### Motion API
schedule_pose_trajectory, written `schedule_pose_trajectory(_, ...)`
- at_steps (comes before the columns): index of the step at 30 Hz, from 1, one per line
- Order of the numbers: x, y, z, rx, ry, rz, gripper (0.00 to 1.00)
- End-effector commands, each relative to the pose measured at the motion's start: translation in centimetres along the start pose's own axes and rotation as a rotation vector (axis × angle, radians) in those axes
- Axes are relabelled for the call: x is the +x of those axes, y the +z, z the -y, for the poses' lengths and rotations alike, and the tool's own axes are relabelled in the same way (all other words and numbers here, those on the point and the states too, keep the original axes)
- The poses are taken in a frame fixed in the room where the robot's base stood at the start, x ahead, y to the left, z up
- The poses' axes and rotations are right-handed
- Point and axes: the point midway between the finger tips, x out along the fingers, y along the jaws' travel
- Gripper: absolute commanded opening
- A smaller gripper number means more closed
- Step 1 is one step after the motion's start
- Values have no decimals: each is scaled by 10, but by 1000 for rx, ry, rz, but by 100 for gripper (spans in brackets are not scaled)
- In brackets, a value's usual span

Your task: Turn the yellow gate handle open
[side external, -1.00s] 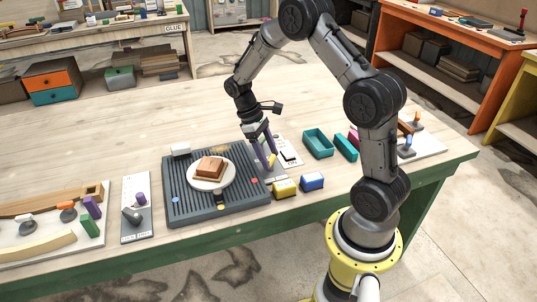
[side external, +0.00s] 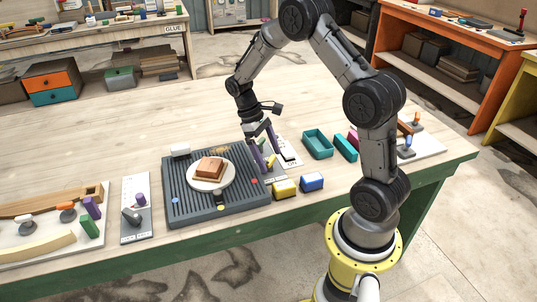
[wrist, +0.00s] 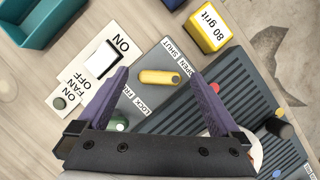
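The yellow gate handle (wrist: 159,77) is a short rounded bar on a grey plate, with a dark round spot at its right end. It lies roughly crosswise in the wrist view, beside a label reading OPEN and SHUT (wrist: 180,60). It shows as a small yellow patch in the side external view (side external: 271,160). My gripper (wrist: 160,74) is open and empty, with purple fingers apart to the left and right of the handle in the wrist view. In the side external view my gripper (side external: 265,152) is low over the plate. Contact cannot be told.
A green knob (wrist: 117,123) is by the LOCK/FREE label, partly behind my left finger. A white fan switch (wrist: 100,60) is at left. A yellow 80 grit block (wrist: 208,28) and the ribbed dark board (wrist: 240,85) are close by.

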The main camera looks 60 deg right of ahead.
Motion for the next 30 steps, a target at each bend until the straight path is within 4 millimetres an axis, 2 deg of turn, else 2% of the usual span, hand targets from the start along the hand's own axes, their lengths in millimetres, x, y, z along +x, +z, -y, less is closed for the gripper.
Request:
schedule_pose_trajectory(5,-2,0,0,-1,1,0,100)
schedule_pose_trajectory(8,-11,-1,0,-1,1,-3,100)
schedule_pose_trajectory(11,-27,-1,0,-1,2,-5,100)
schedule_pose_trajectory(21,-100,-1,0,-1,2,-4,100)
schedule_pose_trajectory(27,-128,-1,0,-1,1,-2,100)
schedule_pose_trajectory(30,-135,0,0,-1,0,0,100)
